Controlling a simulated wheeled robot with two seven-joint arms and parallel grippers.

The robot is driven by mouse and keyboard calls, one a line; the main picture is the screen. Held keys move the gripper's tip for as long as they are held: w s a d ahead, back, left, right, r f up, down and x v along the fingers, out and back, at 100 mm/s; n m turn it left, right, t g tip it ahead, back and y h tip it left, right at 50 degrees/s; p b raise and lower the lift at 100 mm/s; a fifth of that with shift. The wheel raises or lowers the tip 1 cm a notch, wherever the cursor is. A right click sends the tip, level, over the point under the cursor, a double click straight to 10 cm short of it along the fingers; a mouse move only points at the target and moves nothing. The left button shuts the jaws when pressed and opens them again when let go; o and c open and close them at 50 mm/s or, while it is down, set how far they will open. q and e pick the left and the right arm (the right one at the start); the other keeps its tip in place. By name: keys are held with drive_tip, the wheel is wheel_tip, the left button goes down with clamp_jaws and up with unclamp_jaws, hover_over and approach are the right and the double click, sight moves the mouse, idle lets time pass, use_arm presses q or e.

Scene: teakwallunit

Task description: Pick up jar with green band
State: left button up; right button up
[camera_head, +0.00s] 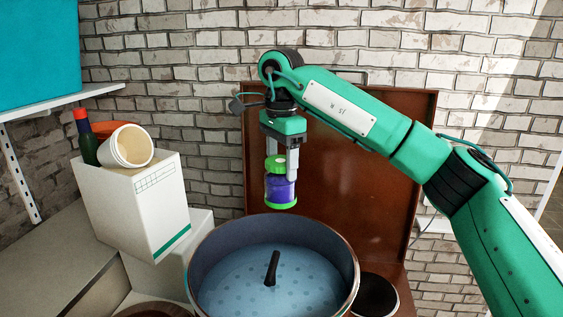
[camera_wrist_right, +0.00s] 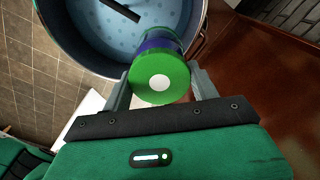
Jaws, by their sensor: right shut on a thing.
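The jar (camera_head: 280,184) is purple-blue with a green lid and a green band at its base. My right gripper (camera_head: 279,170) is shut on the jar and holds it upright in the air, behind and above the rim of a large pot. In the right wrist view the jar's green lid (camera_wrist_right: 161,78) with a white dot sits between the two fingers of my right gripper (camera_wrist_right: 160,88). My left gripper is not in view.
The large round pot (camera_head: 341,245) stands in front, with a blue dotted inside and a black handle-like piece (camera_head: 272,267). A white box (camera_head: 150,208) at left bears a tipped tub (camera_head: 128,147) and a dark bottle (camera_head: 86,140). A brown panel (camera_head: 345,160) stands behind.

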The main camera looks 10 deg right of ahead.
drive_tip(key=shift+r+p, duration=4.05)
drive_tip(key=shift+r, duration=0.95)
drive_tip(key=shift+d+f, duration=0.1)
drive_tip(key=shift+f, duration=0.05)
